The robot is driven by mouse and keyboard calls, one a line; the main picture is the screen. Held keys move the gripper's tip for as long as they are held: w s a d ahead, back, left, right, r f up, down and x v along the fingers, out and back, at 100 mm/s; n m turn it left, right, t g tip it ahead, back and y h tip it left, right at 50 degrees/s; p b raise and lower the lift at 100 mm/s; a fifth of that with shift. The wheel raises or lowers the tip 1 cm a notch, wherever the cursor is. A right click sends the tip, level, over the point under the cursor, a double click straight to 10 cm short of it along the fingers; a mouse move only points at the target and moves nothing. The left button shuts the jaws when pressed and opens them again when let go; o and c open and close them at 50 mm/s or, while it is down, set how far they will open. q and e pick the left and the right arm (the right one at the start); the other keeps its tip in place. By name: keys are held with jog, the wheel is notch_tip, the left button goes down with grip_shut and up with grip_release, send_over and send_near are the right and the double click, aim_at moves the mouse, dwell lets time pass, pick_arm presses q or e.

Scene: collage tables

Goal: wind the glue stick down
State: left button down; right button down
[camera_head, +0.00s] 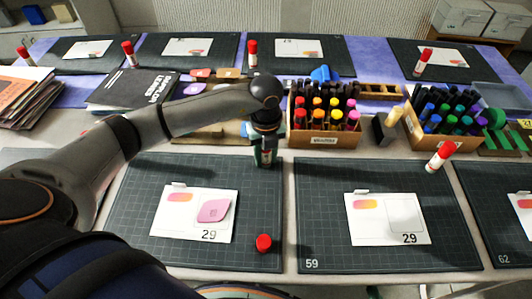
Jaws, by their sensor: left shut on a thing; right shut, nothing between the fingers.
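My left gripper (265,148) reaches in from the left and is shut on a glue stick (266,159), at the upper right part of the left front cutting mat. Only a small part of the glue stick shows between the fingers; its top and the glue itself are hidden, and I cannot tell whether its foot touches the mat. A red cap (263,243) sits apart on the same mat, near its front right. My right gripper is not in view.
A card with a pink piece (214,211) lies left of the cap. Another card (388,218) is on the right mat (317,240). A capped glue stick (439,157) stands at that mat's back right. Boxes of markers (325,139) (412,135) stand behind.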

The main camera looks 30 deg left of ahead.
pick_arm(q)
jog(key=shift+n, duration=0.7)
jog(key=n+p, duration=0.2)
jog(key=shift+d+n, duration=0.1)
jog(key=shift+n, duration=0.3)
jog(key=shift+f+n, duration=0.1)
jog(key=shift+n, duration=0.4)
jog(key=shift+s+n+p, duration=0.1)
jog(key=shift+n+p, duration=0.75)
jog(key=shift+n, duration=0.05)
jog(key=shift+n+p, duration=0.4)
jog(key=shift+n, duration=0.6)
jog(key=shift+n+p, duration=0.65)
jog(key=shift+n, duration=0.15)
jog(key=shift+n+p, duration=0.45)
jog(key=shift+n, duration=0.55)
jog(key=shift+n+p, duration=0.7)
jog(key=shift+n, duration=0.1)
jog(key=shift+n+p, duration=0.45)
jog(key=shift+n, duration=0.45)
jog(key=n+p, duration=0.2)
jog(key=shift+r+n, duration=0.2)
jog(key=shift+n, duration=0.1)
jog(key=shift+f+n+p, duration=0.1)
jog(key=shift+n+p, duration=0.3)
jog(key=shift+n, duration=0.1)
jog(key=shift+f, duration=0.1)
